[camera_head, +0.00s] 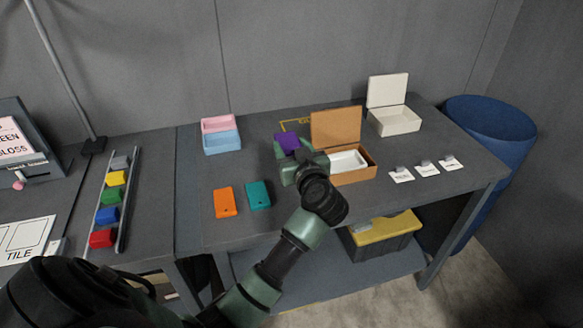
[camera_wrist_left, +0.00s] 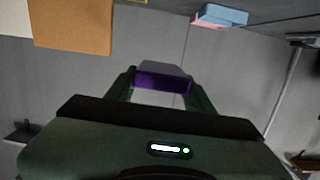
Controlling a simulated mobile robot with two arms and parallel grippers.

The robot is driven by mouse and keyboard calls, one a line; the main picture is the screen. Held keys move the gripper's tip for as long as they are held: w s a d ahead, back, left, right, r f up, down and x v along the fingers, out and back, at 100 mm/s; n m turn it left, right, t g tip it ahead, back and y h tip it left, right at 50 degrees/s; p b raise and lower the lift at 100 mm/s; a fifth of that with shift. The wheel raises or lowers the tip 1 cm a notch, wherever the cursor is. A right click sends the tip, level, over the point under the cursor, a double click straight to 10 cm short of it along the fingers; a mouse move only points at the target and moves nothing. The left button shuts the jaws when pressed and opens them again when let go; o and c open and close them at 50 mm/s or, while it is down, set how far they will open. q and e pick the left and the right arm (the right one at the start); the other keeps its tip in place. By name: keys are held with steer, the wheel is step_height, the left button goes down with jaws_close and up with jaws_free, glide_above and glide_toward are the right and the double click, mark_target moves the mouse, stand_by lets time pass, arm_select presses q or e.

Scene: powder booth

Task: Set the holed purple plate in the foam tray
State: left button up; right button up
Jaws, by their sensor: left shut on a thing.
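The purple plate (camera_head: 286,141) is held in my left gripper (camera_head: 289,149), above the table and left of the open brown box. In the left wrist view the plate (camera_wrist_left: 162,82) sits between the two fingers of the left gripper (camera_wrist_left: 161,86), edge toward the camera. Its hole cannot be made out. A white tray-like insert (camera_head: 346,160) lies inside the brown box (camera_head: 354,177), partly hidden by my wrist; I cannot tell if it is foam. A pink tray (camera_head: 218,123) and a light blue tray (camera_head: 222,143) stand at the back left. My right gripper is not in view.
Orange (camera_head: 225,203) and teal (camera_head: 258,195) holed plates lie at the front left. The brown box's lid (camera_head: 336,126) stands up behind it. An open cream box (camera_head: 397,121) and several small white cards (camera_head: 427,170) occupy the right. A blue bin (camera_head: 490,118) stands beyond the table.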

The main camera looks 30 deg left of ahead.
mark_target(291, 148)
arm_select(q)
step_height(291, 148, up, 4)
steer(key=shift+r, duration=0.1)
steer(key=s+d+f+m+t+h, duration=0.1)
steer(key=s+d+f+m+h, duration=0.1)
steer(key=s+d, duration=0.6)
steer(key=s+d+f+m+t+h, duration=0.2)
steer(key=s+d, duration=0.7)
steer(key=s, duration=0.1)
steer(key=shift+t, duration=0.3)
steer(key=shift+d, duration=0.1)
